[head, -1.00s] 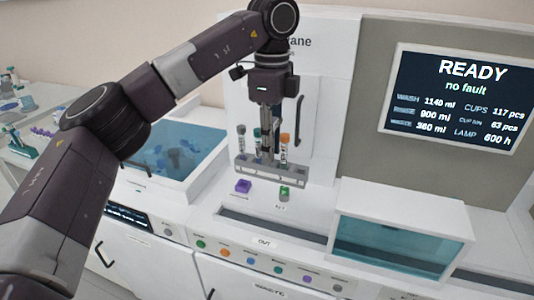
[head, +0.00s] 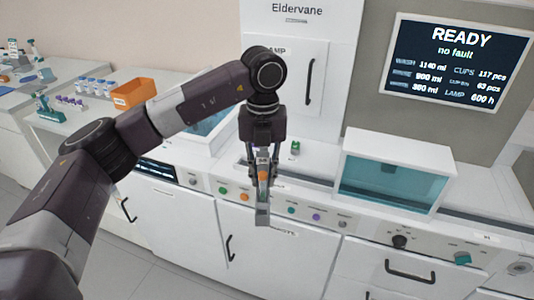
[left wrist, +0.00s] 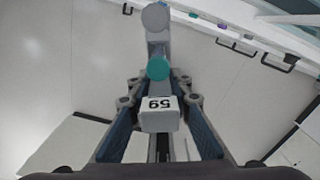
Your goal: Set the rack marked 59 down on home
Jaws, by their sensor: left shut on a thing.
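The grey rack marked 59 (left wrist: 158,115) is between the fingers of my left gripper in the left wrist view, its number upside down there. Tubes with a teal cap (left wrist: 158,68) and a grey cap (left wrist: 155,17) stand in it beyond the number block. In the head view my left gripper (head: 262,165) points down and is shut on the rack (head: 262,215), which is seen nearly end-on in front of the machine's button panel. An orange cap shows at the gripper. My right gripper is not in view. I cannot make out a spot marked home.
The white machine has a row of coloured buttons (head: 291,210) and a teal-windowed box (head: 388,178) to the right. A small green piece (head: 295,147) is on its deck. At the left a bench holds an orange bin (head: 134,93) and racks of vials (head: 95,86).

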